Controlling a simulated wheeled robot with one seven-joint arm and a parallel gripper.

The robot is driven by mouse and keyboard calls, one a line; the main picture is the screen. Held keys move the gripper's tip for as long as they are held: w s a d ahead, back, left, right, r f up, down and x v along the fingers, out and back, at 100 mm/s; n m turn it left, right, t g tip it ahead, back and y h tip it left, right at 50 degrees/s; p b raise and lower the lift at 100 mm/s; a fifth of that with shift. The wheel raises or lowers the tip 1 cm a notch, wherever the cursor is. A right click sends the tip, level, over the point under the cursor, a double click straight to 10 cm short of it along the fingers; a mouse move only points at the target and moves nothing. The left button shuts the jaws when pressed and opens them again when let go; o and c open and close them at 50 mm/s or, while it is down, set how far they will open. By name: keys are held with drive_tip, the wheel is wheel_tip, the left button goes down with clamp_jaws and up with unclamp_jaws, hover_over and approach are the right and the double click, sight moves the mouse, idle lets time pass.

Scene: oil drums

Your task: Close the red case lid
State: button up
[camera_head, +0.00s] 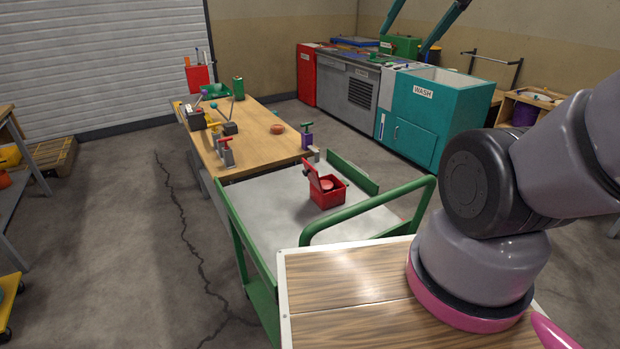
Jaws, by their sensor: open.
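A small red case (328,197) stands on the grey top of a green-framed cart. Its lid (311,176) is raised on the left side, so the case is open. A round reddish thing shows inside it, too small to make out. My arm fills the right side of the head view, but its gripper end is out of frame.
The cart (265,213) has a green handle rail (370,207) at its near right. A wooden workbench (250,135) with clamps and tools stands beyond it. A teal wash cabinet (435,120) is behind at right. The cart top around the case is mostly clear.

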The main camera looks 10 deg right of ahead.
drive_tip(key=shift+w+a, duration=0.1)
drive_tip(key=shift+w, duration=0.15)
drive_tip(key=c, duration=0.5)
drive_tip(key=w, duration=0.1)
drive_tip(key=w+n+g, duration=0.1)
drive_tip(key=w+n, duration=0.1)
drive_tip(key=shift+a+f, duration=0.3)
drive_tip(key=shift+f, duration=0.05)
clamp_jaws()
drive_tip(key=w+a+f+n+g+h, duration=0.2)
drive_tip(key=w+a+f+n, duration=0.25)
drive_tip(key=w+n, duration=0.2)
drive_tip(key=w+a+f+n+g+h, duration=0.1)
drive_tip(key=w+a+f+n+g, duration=0.1)
drive_tip(key=w+a+f+n, duration=0.45)
drive_tip(key=w+a+f+n+h, duration=0.25)
drive_tip(key=a+f+n, duration=0.2)
drive_tip(key=f, duration=0.35)
drive_tip(key=w+a+f+n+h, duration=0.1)
drive_tip(key=w+a+f+n, duration=0.3)
drive_tip(key=f, duration=0.5)
drive_tip(key=w+a+f+n+h, duration=0.1)
drive_tip(key=w+a+f+n, duration=0.1)
drive_tip(key=a+f+n, duration=0.45)
drive_tip(key=w+d+f+m, duration=0.2)
drive_tip(key=w+d+f, duration=0.1)
drive_tip(key=d+f, duration=0.6)
drive_tip(key=shift+w+d+m, duration=0.25)
drive_tip(key=shift+m, duration=0.15)
